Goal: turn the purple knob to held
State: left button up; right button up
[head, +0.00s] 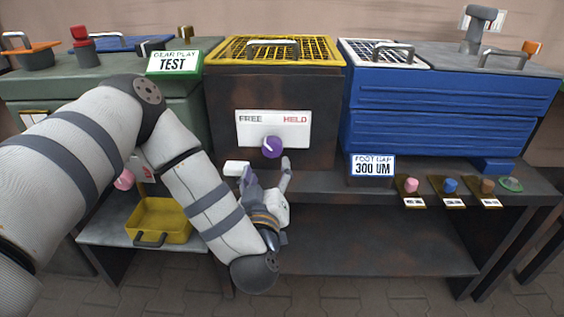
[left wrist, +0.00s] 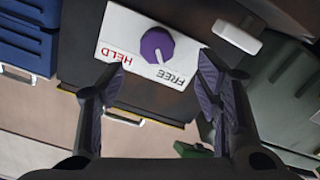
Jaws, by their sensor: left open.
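The purple knob (head: 272,147) sits on a white panel (head: 245,137) on the front of the dark box. The panel reads FREE on the left and HELD on the right. In the left wrist view the panel is roughly upside down, and the knob (left wrist: 155,44) has a white pointer line aimed toward the FREE side. My left gripper (head: 267,169) is open and empty just below and in front of the knob. In the left wrist view its fingers (left wrist: 162,72) are spread on either side, apart from the knob. My right gripper is out of view.
A white block (head: 236,168) is on the ledge left of the gripper. A yellow tray (head: 176,217) is on the lower left shelf. A FOOT GAP sign (head: 373,166) and several small coloured knobs are to the right. A yellow grille (head: 225,49) tops the dark box.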

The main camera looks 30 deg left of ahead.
aim_at(271, 150)
pick_arm(q)
jog(key=x, duration=1)
jog(key=shift+d+r, duration=0.15)
jog(key=shift+r, duration=0.05)
jog(key=c, duration=1.2)
